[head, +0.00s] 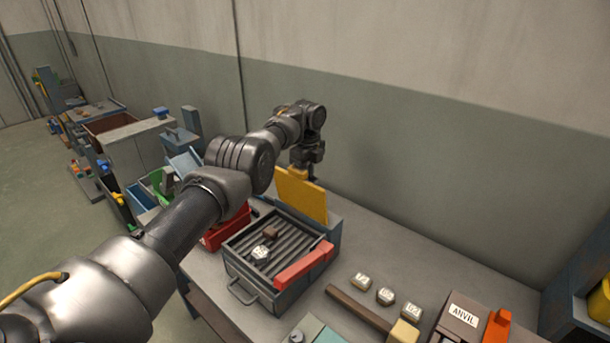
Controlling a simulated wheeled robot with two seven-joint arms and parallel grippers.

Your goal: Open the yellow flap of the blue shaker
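The blue shaker (334,238) stands on the bench as a blue-grey box with a ribbed, open-topped bed and a front handle. Its yellow flap (303,197) stands raised and slightly tilted at the back of the box, with the bed in front of it uncovered. My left gripper (299,172) reaches over from the left and points down at the flap's top edge, at a small yellow-orange piece. It appears to touch there, but its fingers are too small and dark to tell whether they are closed. My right gripper is out of view.
A pale marked piece (260,252) and a brown lump (271,233) lie in the bed. A red bar (304,266) lies along its right side. Pale marked blocks (385,296), a hammer (358,308) and an ANVIL block (463,318) are right. A red bin (225,232) is left.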

